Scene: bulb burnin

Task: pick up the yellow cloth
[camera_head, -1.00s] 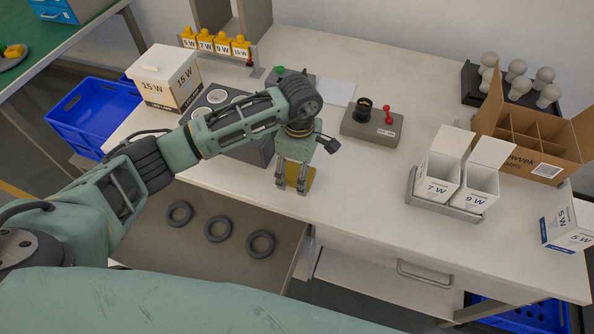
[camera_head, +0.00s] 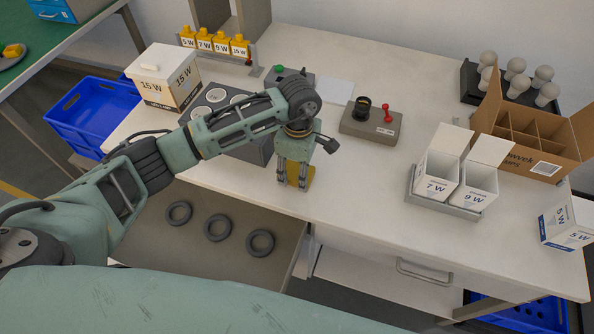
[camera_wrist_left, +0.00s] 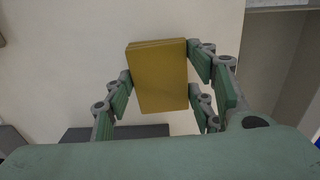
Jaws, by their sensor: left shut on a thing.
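The yellow cloth (camera_wrist_left: 158,76) is a folded, flat rectangular pad, seen between the fingers in the left wrist view. In the head view the yellow cloth (camera_head: 294,178) shows partly behind my fingers, near the table's front edge. My left gripper (camera_head: 296,184) points down over the white table and is shut on the cloth; its fingers (camera_wrist_left: 160,85) flank the cloth's two sides in the left wrist view. I cannot tell whether the cloth still touches the table. My right gripper is not in view.
A grey block with round holes (camera_head: 240,135) stands left of my gripper, close to it. A tester box with a red lever (camera_head: 372,122) is behind right. A rack with 7 W and 9 W boxes (camera_head: 447,205) stands to the right. An open drawer (camera_head: 185,250) holds dark rings.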

